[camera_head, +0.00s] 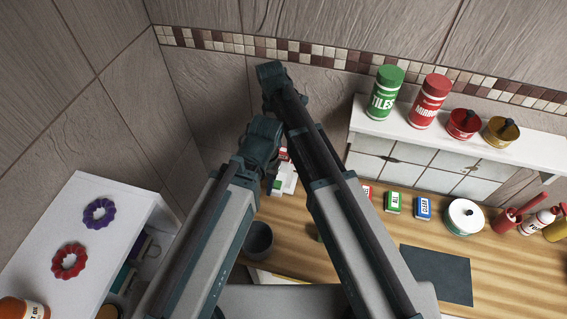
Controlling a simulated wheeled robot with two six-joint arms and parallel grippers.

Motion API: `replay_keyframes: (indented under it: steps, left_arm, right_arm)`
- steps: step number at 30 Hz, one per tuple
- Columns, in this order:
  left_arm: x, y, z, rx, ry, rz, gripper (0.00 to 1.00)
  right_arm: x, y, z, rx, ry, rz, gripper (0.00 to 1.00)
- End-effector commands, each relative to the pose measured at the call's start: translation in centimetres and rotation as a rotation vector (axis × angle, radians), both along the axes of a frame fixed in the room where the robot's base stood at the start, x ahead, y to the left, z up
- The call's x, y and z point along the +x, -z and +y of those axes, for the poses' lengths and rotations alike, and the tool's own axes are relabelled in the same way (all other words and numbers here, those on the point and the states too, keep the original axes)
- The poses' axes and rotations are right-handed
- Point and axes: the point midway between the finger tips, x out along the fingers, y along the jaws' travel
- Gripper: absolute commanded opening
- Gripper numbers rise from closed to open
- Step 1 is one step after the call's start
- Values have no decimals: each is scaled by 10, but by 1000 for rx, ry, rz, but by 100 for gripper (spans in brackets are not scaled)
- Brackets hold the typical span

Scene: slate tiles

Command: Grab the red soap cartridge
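A small red box (368,192), which looks like the red soap cartridge, stands on the wooden counter just right of my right arm. The arm hides part of it and its label is not readable. A green box (393,203) and a blue box (423,208) stand in a row to its right. Another bit of red (284,154) shows between my two arms beside white shapes; I cannot tell what it is. Both my arms rise through the middle of the view, and neither gripper's fingers can be seen.
A white shelf unit (430,146) carries green and red canisters and two lidded pots. Right of the boxes are a white round tin (465,216) and bottles. A dark mat (437,273) lies in front. A white cabinet (125,194) with two rings stands left.

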Motion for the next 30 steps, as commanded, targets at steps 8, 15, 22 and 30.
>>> replay_keyframes:
  steps: [8,15,22,30]
  left_arm:
    - [0,33,0,1,7,0,44]
    - [0,34,0,2,8,0,44]
    - [0,57,0,2,12,1,44]
    - [0,84,0,2,12,1,44]
  right_arm:
    - [-1,33,-4,0,0,0,78]
    - [-2,34,-4,0,0,0,78]
    - [-6,57,-5,0,1,0,78]
    - [-9,84,-8,0,1,-1,78]
